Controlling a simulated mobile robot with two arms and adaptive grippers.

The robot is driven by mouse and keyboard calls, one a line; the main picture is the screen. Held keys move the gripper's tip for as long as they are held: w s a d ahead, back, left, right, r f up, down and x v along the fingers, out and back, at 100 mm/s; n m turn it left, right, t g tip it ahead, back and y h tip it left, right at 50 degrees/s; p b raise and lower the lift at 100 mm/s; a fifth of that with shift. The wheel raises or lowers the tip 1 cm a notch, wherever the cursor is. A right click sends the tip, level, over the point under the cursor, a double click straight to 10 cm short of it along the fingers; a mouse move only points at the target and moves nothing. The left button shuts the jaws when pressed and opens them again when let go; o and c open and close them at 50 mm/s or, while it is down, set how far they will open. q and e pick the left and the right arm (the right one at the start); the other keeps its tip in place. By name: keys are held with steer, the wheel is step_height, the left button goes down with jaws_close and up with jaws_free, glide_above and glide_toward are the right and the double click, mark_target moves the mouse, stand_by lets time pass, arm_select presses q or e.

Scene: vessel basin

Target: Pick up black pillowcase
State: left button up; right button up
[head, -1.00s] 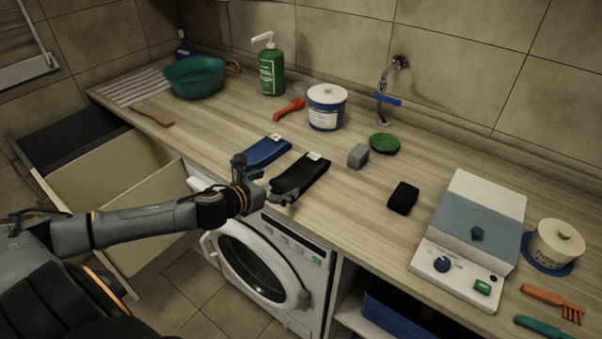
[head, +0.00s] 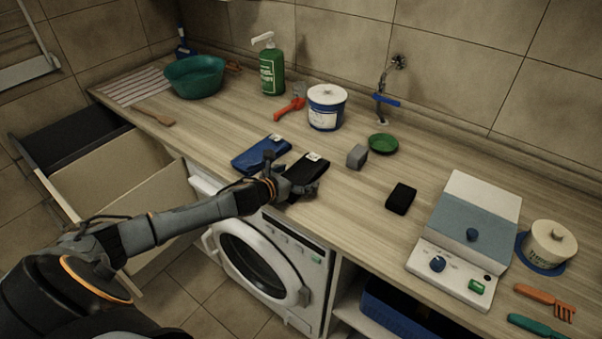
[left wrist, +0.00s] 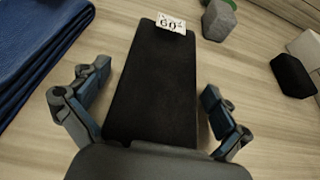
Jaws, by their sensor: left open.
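The black pillowcase (head: 308,168) lies folded on the wooden counter, with a small white label at its far end. My left gripper (head: 290,176) is at its near end in the head view and hides part of it. In the left wrist view the pillowcase (left wrist: 155,85) lies between the two spread fingers of my left gripper (left wrist: 160,105), one finger on each side. The gripper is open and holds nothing. I cannot tell whether the fingers touch the cloth. My right gripper is not in view.
A folded blue cloth (head: 258,155) lies just left of the pillowcase. A grey block (head: 357,156), a black block (head: 400,198) and a green dish (head: 383,143) lie to the right. A washing machine (head: 265,262) stands below; an open drawer (head: 110,165) is at left.

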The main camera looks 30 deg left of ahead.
arm_select(q)
steer(key=c, duration=1.4)
steer(key=shift+o, duration=0.2)
steer(key=shift+r, duration=0.1)
